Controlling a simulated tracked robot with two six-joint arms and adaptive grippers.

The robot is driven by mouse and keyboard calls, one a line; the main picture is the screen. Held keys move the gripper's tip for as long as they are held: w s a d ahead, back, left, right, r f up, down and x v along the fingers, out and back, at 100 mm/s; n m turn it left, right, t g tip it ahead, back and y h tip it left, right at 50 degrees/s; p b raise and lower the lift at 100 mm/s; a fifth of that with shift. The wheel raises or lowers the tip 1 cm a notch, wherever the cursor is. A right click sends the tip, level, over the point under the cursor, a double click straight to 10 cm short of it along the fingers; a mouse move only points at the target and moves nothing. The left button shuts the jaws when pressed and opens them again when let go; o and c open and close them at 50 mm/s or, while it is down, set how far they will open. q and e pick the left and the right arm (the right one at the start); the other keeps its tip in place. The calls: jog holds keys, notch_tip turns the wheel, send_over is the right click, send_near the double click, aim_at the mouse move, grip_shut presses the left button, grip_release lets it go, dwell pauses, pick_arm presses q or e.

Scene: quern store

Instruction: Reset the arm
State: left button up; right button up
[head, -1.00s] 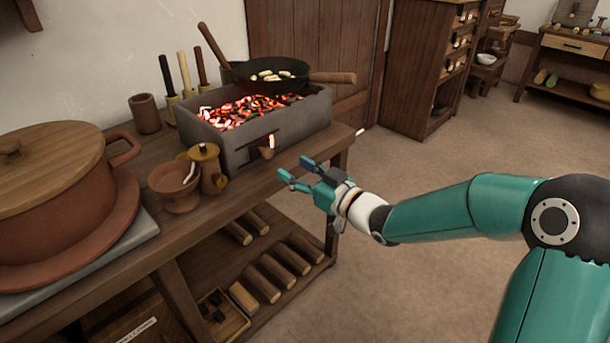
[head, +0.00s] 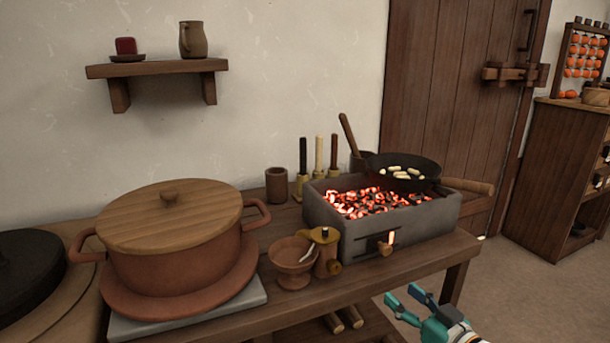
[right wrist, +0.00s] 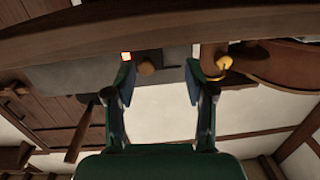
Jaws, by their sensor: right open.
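My right gripper (head: 408,300) shows at the bottom right of the head view, in front of the table's front edge and below the brazier. Its teal fingers are spread and nothing is between them. In the right wrist view its two fingers (right wrist: 160,85) are apart, with the brazier's grey wall and a round knob beyond them. Most of the right arm is outside the head view. My left gripper is not in view.
The wooden table (head: 400,254) holds a glowing brazier (head: 352,242), a black pan (head: 408,180), a lidded clay pot (head: 175,262) and a small bowl (head: 291,258). A shelf (head: 160,68) hangs on the wall. Open floor (head: 545,285) lies at the right.

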jog(key=s+a+f+m+g+h, duration=0.15)
jog(key=s+a+f+g, duration=0.3)
jog(key=f, duration=0.95)
jog(key=s+a+f+m+g, duration=0.3)
jog(key=s+a+f, duration=0.2)
jog(key=f, duration=0.9)
jog(key=s+a+f+m+g+h, duration=0.1)
jog(key=s+f+g, duration=0.35)
jog(key=s, duration=0.45)
jog(key=s+f+m+g+h, duration=0.1)
jog(key=s+f+g, duration=0.2)
jog(key=s+f, duration=0.35)
notch_tip(320, 180, up, 39)
jog(key=s+p, duration=0.2)
jog(key=p, duration=3.6)
jog(key=shift+y, duration=0.35)
jog(key=shift+n, duration=0.25)
